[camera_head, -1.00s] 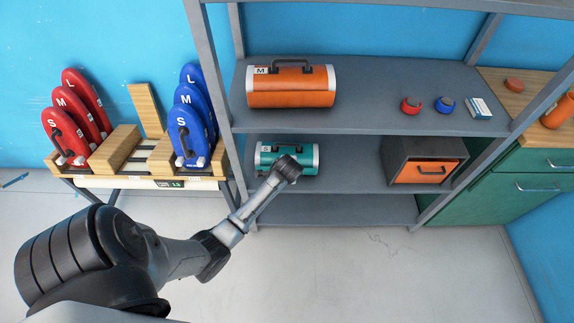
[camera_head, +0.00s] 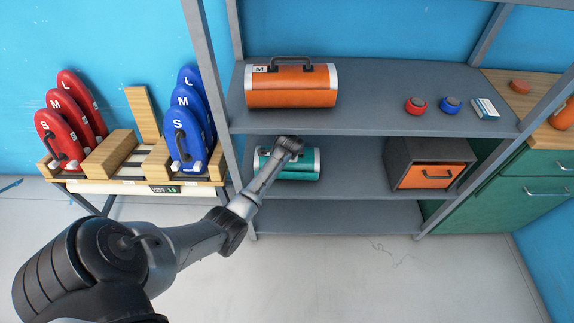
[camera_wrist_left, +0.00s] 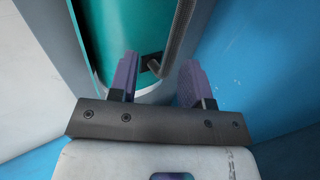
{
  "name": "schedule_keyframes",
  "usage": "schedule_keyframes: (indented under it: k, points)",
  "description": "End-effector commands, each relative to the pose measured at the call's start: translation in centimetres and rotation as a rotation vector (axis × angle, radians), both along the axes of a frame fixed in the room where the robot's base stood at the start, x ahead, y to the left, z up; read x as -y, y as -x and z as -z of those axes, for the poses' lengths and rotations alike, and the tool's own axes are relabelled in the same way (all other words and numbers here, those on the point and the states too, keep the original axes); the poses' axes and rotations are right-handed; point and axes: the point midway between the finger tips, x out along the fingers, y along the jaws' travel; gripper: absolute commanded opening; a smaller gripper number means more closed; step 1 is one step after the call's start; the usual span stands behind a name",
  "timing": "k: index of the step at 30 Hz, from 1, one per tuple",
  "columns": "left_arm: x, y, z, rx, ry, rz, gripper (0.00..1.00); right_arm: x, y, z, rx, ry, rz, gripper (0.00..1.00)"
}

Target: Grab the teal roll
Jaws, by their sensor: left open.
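The teal roll (camera_head: 300,168) lies on the middle shelf of the grey rack, near its left end, with pale grey end bands. My left gripper (camera_head: 291,145) is over the roll's upper edge in the head view and hides part of it, including most of its handle and label. In the left wrist view the teal roll (camera_wrist_left: 125,35) fills the upper middle. There my left gripper (camera_wrist_left: 158,65) is open, and a dark piece of the roll, apparently its handle, shows between the two purple fingers. I cannot tell whether they touch it. My right gripper is not in view.
An orange roll marked M (camera_head: 291,86) stands on the shelf (camera_head: 370,110) above. A grey box with an orange front (camera_head: 430,170) stands right on the middle shelf. Red boards (camera_head: 60,140) and blue boards (camera_head: 186,140) stand in a wooden rack at left. A rack post (camera_head: 215,100) rises left of the roll.

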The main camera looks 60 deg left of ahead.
Motion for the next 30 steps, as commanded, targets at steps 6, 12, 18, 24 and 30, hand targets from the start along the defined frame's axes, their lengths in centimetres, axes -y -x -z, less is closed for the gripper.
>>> schedule_keyframes:
  k: [6,12,18,24,30]
  points:
    - [-1.5,-1.0,0.9,0.002,0.001,0.0,0.44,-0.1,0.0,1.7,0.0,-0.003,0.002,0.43]
    - [-1.7,-1.1,1.0,0.001,0.0,0.001,0.44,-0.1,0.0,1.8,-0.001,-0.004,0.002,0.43]
    - [-1.7,-1.1,1.0,0.001,0.0,0.001,0.41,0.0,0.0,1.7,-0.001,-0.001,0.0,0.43]
    - [-1.6,-1.1,1.0,0.001,0.0,0.001,0.21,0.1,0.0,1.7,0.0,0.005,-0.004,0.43]
    - [-1.6,-1.1,1.0,0.001,0.0,0.001,0.02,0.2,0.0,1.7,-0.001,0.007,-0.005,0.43]
